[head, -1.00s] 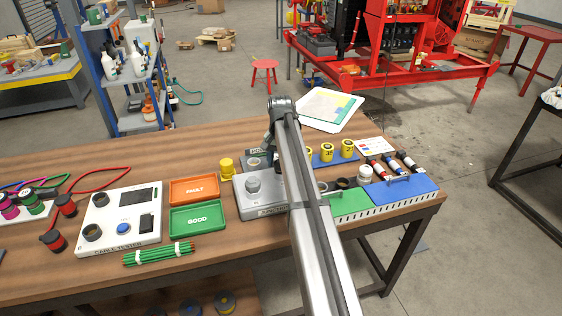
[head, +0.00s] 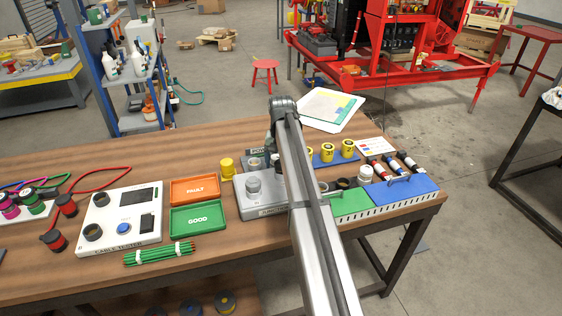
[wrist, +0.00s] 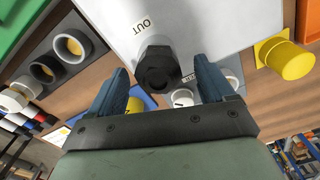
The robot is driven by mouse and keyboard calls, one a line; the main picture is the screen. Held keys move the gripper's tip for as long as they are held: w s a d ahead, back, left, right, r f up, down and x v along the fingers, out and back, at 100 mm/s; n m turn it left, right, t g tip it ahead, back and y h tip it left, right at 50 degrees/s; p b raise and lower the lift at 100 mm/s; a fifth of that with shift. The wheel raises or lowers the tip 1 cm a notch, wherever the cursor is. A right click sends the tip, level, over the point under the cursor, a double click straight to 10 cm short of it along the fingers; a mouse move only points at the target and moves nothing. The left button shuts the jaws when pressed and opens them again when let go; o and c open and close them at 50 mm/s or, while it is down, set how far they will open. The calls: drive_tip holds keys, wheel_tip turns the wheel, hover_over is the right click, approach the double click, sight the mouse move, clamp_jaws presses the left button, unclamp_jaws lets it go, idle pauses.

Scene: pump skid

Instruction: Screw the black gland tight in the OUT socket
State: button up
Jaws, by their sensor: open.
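The black gland (wrist: 157,68) is a dark hex-sided fitting seen nearly end-on. It sits at the edge of the light grey box (wrist: 205,22), beside the OUT label (wrist: 144,26); how deep it is seated I cannot tell. My gripper (wrist: 160,76) is open, with one blue-grey finger on each side of the gland and a visible gap to both. In the head view the grey box (head: 262,211) stands on the bench, with a round grey fitting (head: 253,186) on top. My arm hides the OUT side, the gland and the gripper there.
A yellow cap (wrist: 288,58) stands near the box. Dark ring sockets (wrist: 72,46) lie at the other side. In the head view, the orange FAULT tray (head: 195,190), green GOOD tray (head: 197,218) and cable tester (head: 120,220) are left of the box. A blue lid (head: 402,194) is right.

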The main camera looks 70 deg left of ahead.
drive_tip(key=shift+n, duration=3.2)
drive_tip(key=shift+c, duration=0.4)
drive_tip(key=c, duration=1)
drive_tip(key=m, duration=0.4)
drive_tip(key=shift+m, duration=2.7)
drive_tip(key=shift+s, duration=0.1)
drive_tip(key=o, duration=1.1)
